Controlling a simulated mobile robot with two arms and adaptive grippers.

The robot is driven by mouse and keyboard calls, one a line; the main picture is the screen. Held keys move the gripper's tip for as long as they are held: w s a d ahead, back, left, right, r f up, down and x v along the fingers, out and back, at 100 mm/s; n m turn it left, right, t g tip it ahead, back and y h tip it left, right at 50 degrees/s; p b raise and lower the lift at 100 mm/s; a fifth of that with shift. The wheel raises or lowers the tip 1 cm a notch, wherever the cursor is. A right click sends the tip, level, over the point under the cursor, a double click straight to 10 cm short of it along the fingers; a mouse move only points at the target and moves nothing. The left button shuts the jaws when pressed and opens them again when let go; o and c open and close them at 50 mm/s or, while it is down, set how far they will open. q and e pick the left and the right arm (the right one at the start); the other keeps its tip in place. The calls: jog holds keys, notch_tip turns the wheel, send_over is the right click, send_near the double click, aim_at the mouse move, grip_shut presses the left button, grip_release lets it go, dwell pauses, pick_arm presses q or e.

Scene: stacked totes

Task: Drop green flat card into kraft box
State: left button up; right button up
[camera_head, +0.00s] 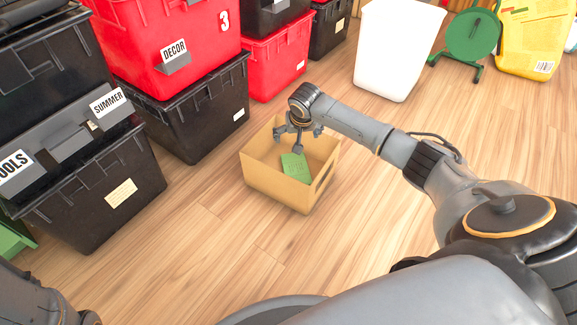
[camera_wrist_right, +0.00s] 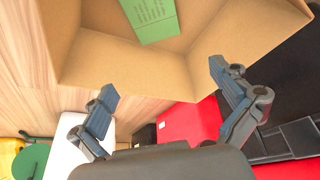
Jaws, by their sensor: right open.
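The kraft box (camera_head: 262,179) stands open on the wooden floor in the middle of the head view. The green flat card (camera_head: 295,167) is inside it, and it also shows in the right wrist view (camera_wrist_right: 152,16) against the box's inner surface, partly cut off by the frame edge. My right gripper (camera_head: 298,139) is over the box, above the card. In the right wrist view the gripper's fingers (camera_wrist_right: 162,82) are spread apart with nothing between them, and the card is clear of them. My left gripper is not in view.
Black totes (camera_head: 100,205) labelled SUMMER and TOOLS are stacked at the left. A red DECOR tote (camera_head: 130,45) sits on a black tote (camera_head: 195,125) behind the box. A white bin (camera_head: 393,55) and green reel (camera_head: 472,36) stand at the back right. Floor around the box's front is clear.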

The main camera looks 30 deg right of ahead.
jog(key=v, duration=1.2)
